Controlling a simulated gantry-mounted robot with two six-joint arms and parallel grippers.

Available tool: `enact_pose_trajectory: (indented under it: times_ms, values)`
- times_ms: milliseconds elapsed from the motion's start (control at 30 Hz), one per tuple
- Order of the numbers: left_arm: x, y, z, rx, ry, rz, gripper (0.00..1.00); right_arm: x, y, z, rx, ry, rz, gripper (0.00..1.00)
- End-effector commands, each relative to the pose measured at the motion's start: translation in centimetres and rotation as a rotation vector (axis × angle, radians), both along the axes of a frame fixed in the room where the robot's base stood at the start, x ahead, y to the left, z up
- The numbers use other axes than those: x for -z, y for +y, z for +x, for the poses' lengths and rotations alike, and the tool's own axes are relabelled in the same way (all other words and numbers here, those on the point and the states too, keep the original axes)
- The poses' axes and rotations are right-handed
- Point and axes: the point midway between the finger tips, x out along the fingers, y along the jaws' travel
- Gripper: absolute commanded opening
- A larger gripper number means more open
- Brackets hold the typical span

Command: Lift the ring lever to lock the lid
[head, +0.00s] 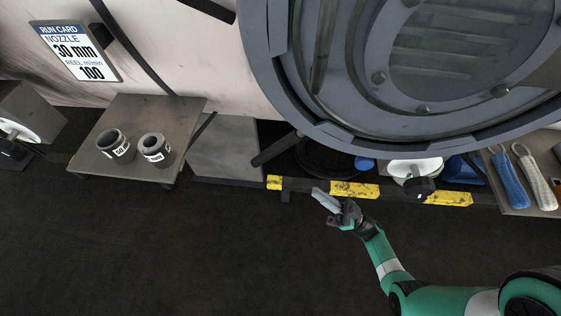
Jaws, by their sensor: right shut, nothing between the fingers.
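The round grey lid (405,60) fills the upper right, seated in a thick grey ring (290,100). A dark bar, which looks like the ring lever (275,150), sticks out from the ring's lower left edge and slopes down to the left. My right gripper (321,196) is shut and empty. It is below and to the right of the lever's free end in the picture, apart from it, with its fingers pointing up and left. My left gripper is out of view.
A yellow-and-black rail (354,190) runs below the lid, close to my right gripper. A small table (135,120) with two dark nozzle rings stands left. Blue and cream yarn hanks (509,182) lie on a stand at right. The floor in front is clear.

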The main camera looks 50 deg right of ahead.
Motion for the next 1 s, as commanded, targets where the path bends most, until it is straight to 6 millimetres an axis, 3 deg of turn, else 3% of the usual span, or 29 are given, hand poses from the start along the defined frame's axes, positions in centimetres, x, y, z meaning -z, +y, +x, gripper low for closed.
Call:
enact_pose_trajectory:
  times_ms: [267,800,1000]
  values:
    - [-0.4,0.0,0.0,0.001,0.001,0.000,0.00,-1.5,0.7,1.7,-0.005,-0.003,-0.003,0.00]
    - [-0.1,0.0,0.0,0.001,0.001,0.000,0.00,-7.7,3.3,9.7,-0.003,-0.004,-0.003,0.00]
    - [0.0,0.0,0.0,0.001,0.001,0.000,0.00,-8.5,3.5,10.6,-0.001,-0.002,-0.001,0.00]
